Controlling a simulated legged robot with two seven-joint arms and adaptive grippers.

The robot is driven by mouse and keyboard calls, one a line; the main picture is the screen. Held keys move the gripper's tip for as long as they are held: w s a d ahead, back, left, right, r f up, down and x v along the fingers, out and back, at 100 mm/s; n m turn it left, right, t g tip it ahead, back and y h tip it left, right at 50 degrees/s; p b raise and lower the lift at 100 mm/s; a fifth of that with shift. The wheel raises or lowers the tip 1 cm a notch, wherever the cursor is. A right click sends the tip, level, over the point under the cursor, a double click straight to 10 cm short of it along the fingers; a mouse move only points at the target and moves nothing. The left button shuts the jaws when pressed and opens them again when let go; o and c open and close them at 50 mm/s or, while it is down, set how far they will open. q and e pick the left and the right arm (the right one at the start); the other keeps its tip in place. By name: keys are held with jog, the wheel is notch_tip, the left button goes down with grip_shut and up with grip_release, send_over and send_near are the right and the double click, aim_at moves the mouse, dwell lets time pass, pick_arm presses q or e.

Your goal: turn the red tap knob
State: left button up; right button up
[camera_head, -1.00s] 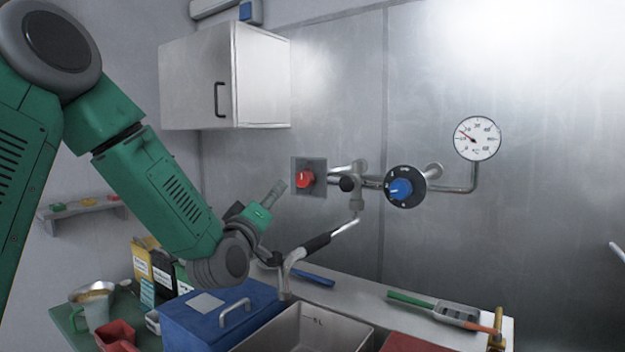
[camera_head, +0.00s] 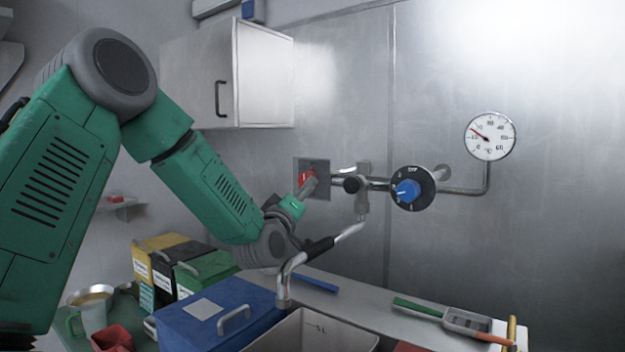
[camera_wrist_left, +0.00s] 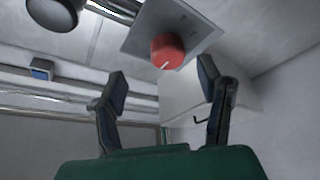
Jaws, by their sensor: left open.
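The red tap knob (camera_head: 305,179) sits on a square grey plate (camera_head: 325,166) on the steel wall. In the head view my left gripper (camera_head: 307,190) is right at the knob and covers part of it. In the left wrist view the red knob (camera_wrist_left: 167,51) shows a white mark and lies just beyond the fingertips, between their lines. My left gripper (camera_wrist_left: 163,83) is open there, its two fingers apart with nothing between them. I cannot tell from the pictures whether a finger touches the knob. My right gripper is in neither view.
A blue knob (camera_head: 407,190) on a black dial and a round gauge (camera_head: 490,136) are to the right. A curved spout (camera_head: 288,275) stands below, over a sink (camera_head: 313,335). A blue box (camera_head: 215,315) and a white cabinet (camera_head: 228,75) are nearby.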

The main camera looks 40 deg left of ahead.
pick_arm(q)
jog(key=w+a, duration=0.3)
jog(key=w+a+r+p, duration=0.1)
jog(key=w, duration=0.1)
jog(key=shift+w+a, duration=0.15)
jog(key=shift+a, duration=0.1)
jog(key=shift+w+d+r, duration=0.25)
jog(key=shift+w, duration=0.2)
jog(key=shift+w+d+r, duration=0.1)
jog(key=shift+d+r, duration=0.05)
jog(key=shift+d, duration=0.45)
jog(key=shift+a, duration=0.25)
jog(key=c, duration=1.1)
jog(key=shift+a, duration=0.3)
jog(key=shift+c, duration=0.3)
